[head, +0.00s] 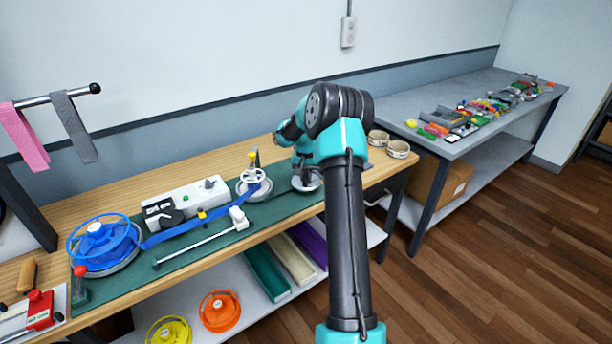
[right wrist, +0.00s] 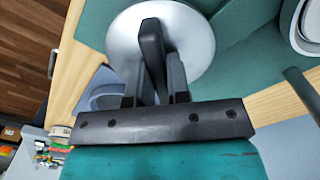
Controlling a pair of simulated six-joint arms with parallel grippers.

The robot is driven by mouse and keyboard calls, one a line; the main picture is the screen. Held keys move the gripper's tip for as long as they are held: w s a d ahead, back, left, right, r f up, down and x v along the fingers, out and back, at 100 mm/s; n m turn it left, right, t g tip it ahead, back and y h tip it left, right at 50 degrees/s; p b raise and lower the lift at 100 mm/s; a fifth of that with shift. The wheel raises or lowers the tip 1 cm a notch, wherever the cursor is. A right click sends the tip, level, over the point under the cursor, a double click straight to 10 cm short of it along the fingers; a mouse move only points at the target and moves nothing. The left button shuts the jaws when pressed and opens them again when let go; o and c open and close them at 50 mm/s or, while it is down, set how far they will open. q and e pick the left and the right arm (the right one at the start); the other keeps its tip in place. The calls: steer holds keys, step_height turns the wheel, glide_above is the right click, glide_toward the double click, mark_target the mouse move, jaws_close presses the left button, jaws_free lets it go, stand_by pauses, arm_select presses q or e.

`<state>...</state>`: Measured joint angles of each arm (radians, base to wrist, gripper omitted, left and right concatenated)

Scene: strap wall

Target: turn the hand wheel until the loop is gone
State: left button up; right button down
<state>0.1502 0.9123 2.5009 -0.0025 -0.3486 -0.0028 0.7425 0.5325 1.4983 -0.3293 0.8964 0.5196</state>
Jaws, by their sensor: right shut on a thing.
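A silver disc (head: 312,184) with an upright black bar, which looks like the hand wheel, sits at the right end of the green mat. My right gripper (head: 301,170) is over it. In the right wrist view my fingers (right wrist: 152,75) are shut on the black bar (right wrist: 151,40), above the silver disc (right wrist: 196,45). A blue strap (head: 170,234) runs from a blue reel (head: 104,243) towards a white reel (head: 253,177) on a metal base. I cannot make out a clear slack loop in the strap. My left gripper is out of view.
A white box (head: 186,202) with a green button stands behind the strap, and a white slider on a rail (head: 204,241) in front. Tape rolls (head: 398,148) stand at the bench's far end.

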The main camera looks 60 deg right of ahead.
mark_target(306, 174)
stand_by(0.4)
steer(key=c, duration=1.1)
jaws_free()
step_height(306, 174, up, 18)
steer(key=shift+f, duration=0.25)
